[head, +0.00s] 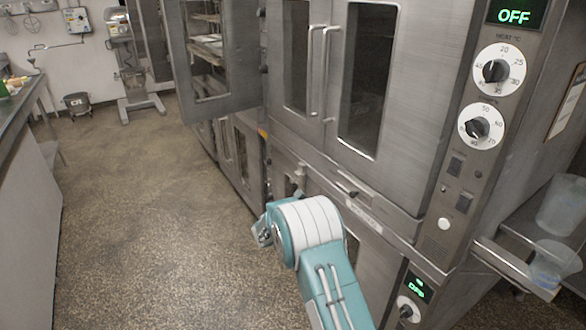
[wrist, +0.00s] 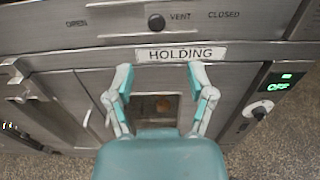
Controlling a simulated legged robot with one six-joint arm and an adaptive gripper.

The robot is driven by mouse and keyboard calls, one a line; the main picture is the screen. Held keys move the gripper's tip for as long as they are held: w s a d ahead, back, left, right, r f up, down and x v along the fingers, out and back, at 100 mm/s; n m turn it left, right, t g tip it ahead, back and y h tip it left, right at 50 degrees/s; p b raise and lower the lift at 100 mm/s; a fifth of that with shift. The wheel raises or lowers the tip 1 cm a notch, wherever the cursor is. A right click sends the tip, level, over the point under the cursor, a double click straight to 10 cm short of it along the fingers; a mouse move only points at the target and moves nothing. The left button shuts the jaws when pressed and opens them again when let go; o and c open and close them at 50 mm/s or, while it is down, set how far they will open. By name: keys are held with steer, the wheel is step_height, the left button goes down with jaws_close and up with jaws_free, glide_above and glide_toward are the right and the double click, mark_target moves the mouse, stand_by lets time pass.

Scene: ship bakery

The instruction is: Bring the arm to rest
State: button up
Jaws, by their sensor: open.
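My gripper (wrist: 160,85) is open and empty in the wrist view, its two teal-padded fingers spread apart. It faces the lower oven unit, just below a label reading HOLDING (wrist: 180,53). Between the fingers a small window with an orange-brown spot shows. In the head view my teal and white arm reaches forward in front of the lower oven doors. The gripper itself is mostly hidden there behind the arm's rounded joint. I cannot tell whether a finger touches the oven front.
Stacked steel ovens (head: 411,75) fill the right side, with dials and OFF displays. One upper oven door (head: 207,108) stands open at the left. A shelf with clear plastic containers (head: 562,205) is at far right. The speckled floor (head: 140,220) is free; a counter (head: 28,180) edges the left.

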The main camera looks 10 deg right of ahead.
steer(key=s+d+r+m+g+y, duration=0.1)
steer(key=s+r+m+g+y, duration=0.25)
steer(key=s+r+m, duration=0.5)
steer(key=s+d+r+m+g+y, duration=0.15)
steer(key=s+r+m+y, duration=0.35)
steer(key=s, duration=0.6)
steer(key=s+a+r+m+t+y, duration=0.1)
steer(key=s+a+m+y, duration=0.3)
steer(key=s, duration=0.6)
steer(key=s+a+r+m+t+y, duration=0.2)
steer(key=s+a+m+t+y, duration=0.1)
steer(key=s+a, duration=0.5)
steer(key=s+m+y, duration=0.1)
steer(key=s, duration=0.2)
steer(key=shift+s+r, duration=0.25)
steer(key=shift+m+y, duration=0.25)
